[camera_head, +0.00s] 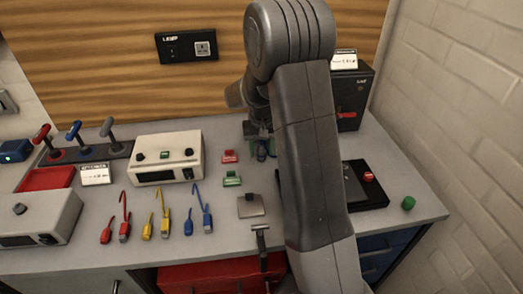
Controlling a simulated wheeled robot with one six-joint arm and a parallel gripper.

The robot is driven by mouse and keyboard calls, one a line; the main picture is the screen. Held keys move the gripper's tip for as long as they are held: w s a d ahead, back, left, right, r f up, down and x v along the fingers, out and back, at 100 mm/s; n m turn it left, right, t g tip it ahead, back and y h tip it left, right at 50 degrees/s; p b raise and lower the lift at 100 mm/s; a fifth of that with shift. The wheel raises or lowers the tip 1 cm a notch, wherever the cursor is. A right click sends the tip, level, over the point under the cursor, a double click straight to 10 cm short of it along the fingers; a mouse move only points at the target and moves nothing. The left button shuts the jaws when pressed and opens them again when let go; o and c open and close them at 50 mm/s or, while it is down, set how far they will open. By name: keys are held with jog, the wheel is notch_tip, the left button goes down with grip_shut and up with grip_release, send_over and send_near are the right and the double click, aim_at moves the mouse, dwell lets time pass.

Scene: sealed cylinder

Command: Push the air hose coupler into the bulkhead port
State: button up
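My arm stands in the foreground and covers the middle right of the bench. My gripper (260,150) is just left of the arm, low over the back of the bench. It is small and dark, and partly covered by the arm. A dark bluish thing shows at its fingertips, but I cannot tell what it is or whether the fingers hold it. I cannot make out the air hose coupler or the bulkhead port for certain; either may be hidden behind my arm.
The grey bench (75,262) holds a cream instrument box (168,158), a lever panel (85,153) and several coloured leads. A tall black box (353,95) stands back right. A black plate with a red knob (368,177) and a green knob (408,203) are right of my arm.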

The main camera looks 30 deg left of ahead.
aim_at(261, 144)
grip_shut()
jog(key=shift+r+p, duration=2.05)
jog(key=shift+r, duration=0.95)
